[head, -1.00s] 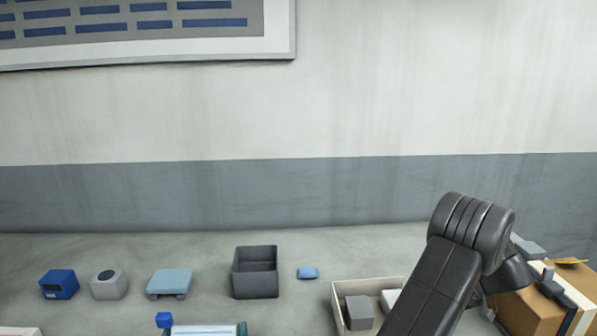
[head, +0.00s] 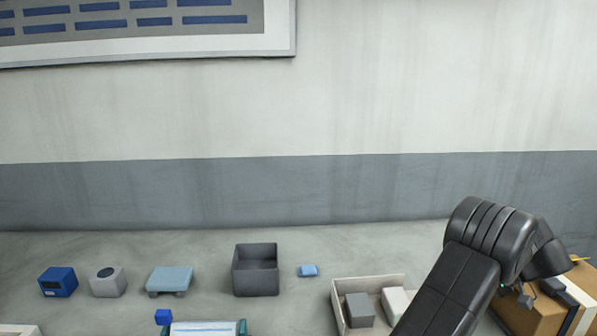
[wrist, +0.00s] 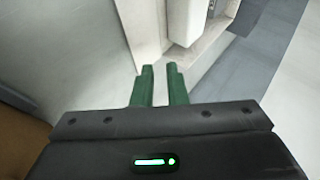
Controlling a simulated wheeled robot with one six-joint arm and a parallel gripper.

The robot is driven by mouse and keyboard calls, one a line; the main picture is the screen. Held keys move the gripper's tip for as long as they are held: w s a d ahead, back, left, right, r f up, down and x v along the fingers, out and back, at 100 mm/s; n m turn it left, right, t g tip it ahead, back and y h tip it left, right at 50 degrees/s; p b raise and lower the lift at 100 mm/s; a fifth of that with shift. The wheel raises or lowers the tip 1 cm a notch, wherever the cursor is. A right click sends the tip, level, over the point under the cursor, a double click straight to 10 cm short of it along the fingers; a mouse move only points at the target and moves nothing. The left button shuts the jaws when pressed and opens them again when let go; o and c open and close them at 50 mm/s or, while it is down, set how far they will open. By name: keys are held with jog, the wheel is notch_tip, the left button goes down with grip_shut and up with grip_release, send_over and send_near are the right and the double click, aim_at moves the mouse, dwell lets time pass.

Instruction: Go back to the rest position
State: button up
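My gripper (wrist: 160,70) shows in the wrist view as two green fingers, nearly parallel with a narrow gap between them. Nothing is held in the gap. Past the fingertips are pale floor or table surface and the edge of a light tray-like thing. In the head view my black arm rises from the lower right and bends over at its top; the fingers cannot be made out there.
A cream tray (head: 340,312) holding a grey block (head: 359,309) and a white block (head: 396,304) lies left of my arm. Brown boxes (head: 530,316) stand right of it.

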jog(key=p+x, duration=0.1)
jog(key=x, duration=0.7)
jog(key=shift+a+f, duration=0.15)
jog(key=shift+a, duration=0.1)
jog(key=shift+w+a, duration=0.15)
jog(key=shift+a, duration=0.15)
jog(key=shift+a+r+h, duration=0.25)
jog(key=shift+a+h, duration=0.05)
jog(key=shift+h, duration=0.6)
jog(key=shift+a+r+n+h, duration=0.3)
jog(key=shift+a+n+h, duration=0.25)
jog(key=shift+h, duration=0.65)
jog(key=shift+a+r+n+h, duration=0.2)
jog(key=shift+a+h, duration=0.4)
jog(key=shift+h, duration=0.5)
jog(key=shift+a+r+n+h, duration=0.15)
jog(key=shift+a+h, duration=0.5)
jog(key=shift+h, duration=0.45)
jog(key=shift+s+r, duration=0.15)
jog(key=shift+s, duration=0.15)
jog(key=v, duration=1.2)
jog(key=shift+r+b, duration=0.2)
jog(key=shift+b, duration=0.1)
jog(key=shift+s+a, duration=0.15)
jog(key=shift+s, duration=0.05)
